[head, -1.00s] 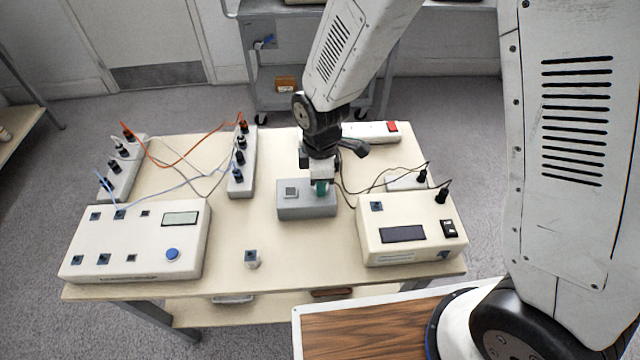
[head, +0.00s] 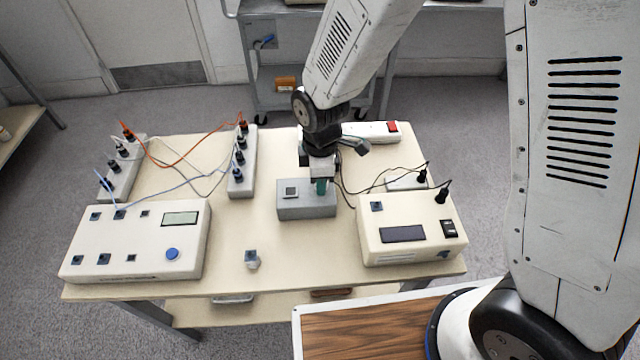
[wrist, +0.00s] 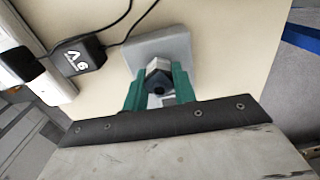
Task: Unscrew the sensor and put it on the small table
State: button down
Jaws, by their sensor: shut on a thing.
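My gripper (head: 321,187) points down over the right side of a grey box (head: 300,208) on the cream table (head: 300,262). In the wrist view the green fingers of my gripper (wrist: 157,92) are shut on a hexagonal metal sensor (wrist: 158,68), with the grey box (wrist: 178,46) just behind it. I cannot tell whether the sensor still touches the box. In the head view the fingers hide the sensor. A small square plate (head: 291,192) lies on the box's left part.
A cream instrument (head: 412,215) stands right of the grey box, another (head: 135,240) at left. A black adapter (wrist: 78,56) shows in the wrist view.

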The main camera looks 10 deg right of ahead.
jog(key=shift+r, duration=1.75)
jog(key=shift+s, duration=0.1)
send_over(289, 260)
notch_tip(289, 260, down, 4)
jog(key=shift+s+f, duration=0.1)
notch_tip(289, 260, down, 3)
jog(key=shift+f, duration=1.1)
jog(key=shift+f, duration=0.4)
jog(key=c, duration=1.1)
grip_release()
jog(key=shift+o, duration=0.2)
